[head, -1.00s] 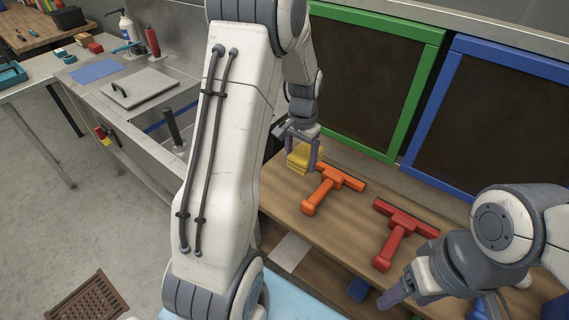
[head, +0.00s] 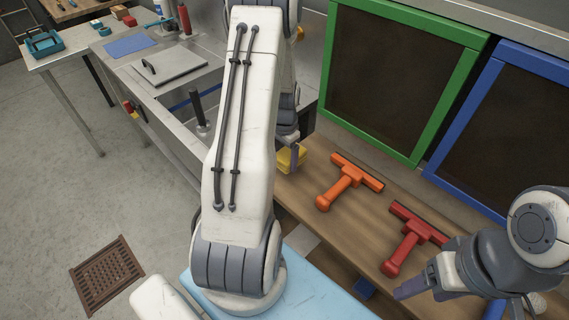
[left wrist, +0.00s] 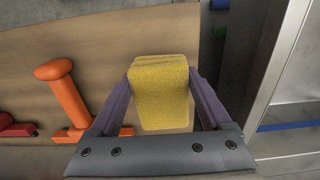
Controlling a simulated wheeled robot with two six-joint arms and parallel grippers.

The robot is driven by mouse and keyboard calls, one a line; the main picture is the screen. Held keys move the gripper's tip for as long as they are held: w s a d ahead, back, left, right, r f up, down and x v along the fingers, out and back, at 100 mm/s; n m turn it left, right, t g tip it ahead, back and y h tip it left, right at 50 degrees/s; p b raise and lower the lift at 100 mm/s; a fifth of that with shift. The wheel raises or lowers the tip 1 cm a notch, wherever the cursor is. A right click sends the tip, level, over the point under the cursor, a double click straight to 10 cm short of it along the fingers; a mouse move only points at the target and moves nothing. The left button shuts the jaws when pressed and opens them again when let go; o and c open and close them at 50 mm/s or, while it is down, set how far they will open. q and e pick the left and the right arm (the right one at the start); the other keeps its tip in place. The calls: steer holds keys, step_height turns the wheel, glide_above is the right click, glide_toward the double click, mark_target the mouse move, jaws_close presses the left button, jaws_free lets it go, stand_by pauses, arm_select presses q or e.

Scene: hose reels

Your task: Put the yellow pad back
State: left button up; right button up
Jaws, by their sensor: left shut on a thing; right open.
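My left gripper (left wrist: 160,110) is shut on the yellow pad (left wrist: 160,95), with one finger on each side of it. The pad's far end shows layered edges. In the head view the pad (head: 286,160) is partly hidden behind my left gripper (head: 292,156) and arm. It is at the left end of the wooden bench top (head: 318,235); I cannot tell whether it touches the wood. My right gripper (head: 408,289) is open and empty, near the bench's front edge.
An orange squeegee (head: 345,184) and a red squeegee (head: 410,240) lie on the bench, right of the pad. Green-framed (head: 421,140) and blue-framed (head: 458,190) dark panels stand behind. A metal sink counter (head: 160,75) with a black post (head: 199,112) is at left.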

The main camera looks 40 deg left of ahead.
mark_target(285, 156)
arm_select(q)
steer(key=shift+f, duration=1.85)
steer(key=shift+f, duration=0.1)
steer(key=o, duration=1.2)
steer(key=shift+c, duration=0.2)
step_height(285, 156, up, 12)
steer(key=shift+r+b, duration=0.15)
steer(key=shift+b, duration=0.25)
steer(key=s+d+r+m, duration=0.1)
steer(key=d+r+m, duration=0.15)
steer(key=d, duration=0.75)
steer(key=s+d+r+m, duration=0.1)
steer(key=d+r, duration=0.3)
steer(key=d, duration=0.7)
steer(key=s+d+r+m+h, duration=0.1)
steer(key=s+d+r+m, duration=0.2)
steer(key=s+d, duration=1)
steer(key=s, duration=0.4)
steer(key=shift+r, duration=0.25)
steer(key=shift+s, duration=0.1)
